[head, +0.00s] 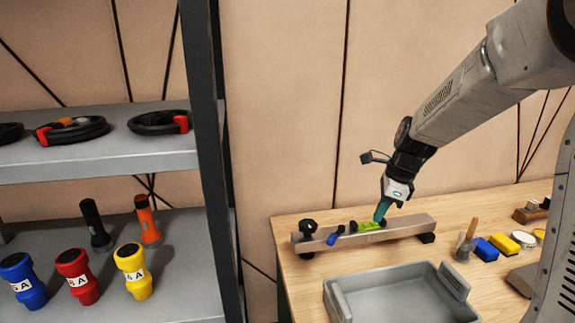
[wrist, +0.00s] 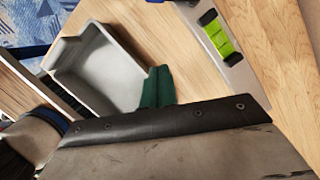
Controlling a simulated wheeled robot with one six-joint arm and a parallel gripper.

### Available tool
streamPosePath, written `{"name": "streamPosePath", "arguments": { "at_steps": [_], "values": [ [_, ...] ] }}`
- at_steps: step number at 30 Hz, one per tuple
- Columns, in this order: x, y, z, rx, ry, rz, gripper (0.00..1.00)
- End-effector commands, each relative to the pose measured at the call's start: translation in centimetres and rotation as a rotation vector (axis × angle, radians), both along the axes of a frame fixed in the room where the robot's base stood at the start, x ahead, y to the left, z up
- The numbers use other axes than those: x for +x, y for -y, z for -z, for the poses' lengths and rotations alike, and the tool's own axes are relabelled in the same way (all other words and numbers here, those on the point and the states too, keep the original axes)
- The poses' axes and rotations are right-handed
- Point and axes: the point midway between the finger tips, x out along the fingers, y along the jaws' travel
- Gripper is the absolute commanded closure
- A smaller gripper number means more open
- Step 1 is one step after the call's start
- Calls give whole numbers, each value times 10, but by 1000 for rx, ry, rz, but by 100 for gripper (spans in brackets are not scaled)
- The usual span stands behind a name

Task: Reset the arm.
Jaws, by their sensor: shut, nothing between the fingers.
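My arm reaches down from the upper right in the head view. My gripper (head: 381,211) has green fingers and points down, shut and empty. In the head view its tip overlaps a long grey bar with a bright green insert (head: 368,225); I cannot tell whether they touch. In the wrist view the green fingers (wrist: 158,88) show beside a grey tray (wrist: 95,70), with the bar and its green vial (wrist: 221,40) to the right. A dark part of my own arm fills the bottom of that view.
The wooden table (head: 292,275) holds the grey tray (head: 338,300) in front of the bar.

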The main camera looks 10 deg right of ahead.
Motion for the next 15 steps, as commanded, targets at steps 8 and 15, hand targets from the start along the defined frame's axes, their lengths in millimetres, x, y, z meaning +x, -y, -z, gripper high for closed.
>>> {"name": "streamPosePath", "arguments": {
  "at_steps": [8, 15],
  "values": [
    [-36, -5, 8, -25, -4, -442, 100],
    [-122, -29, -26, -73, 47, -1100, 100]
  ]
}}
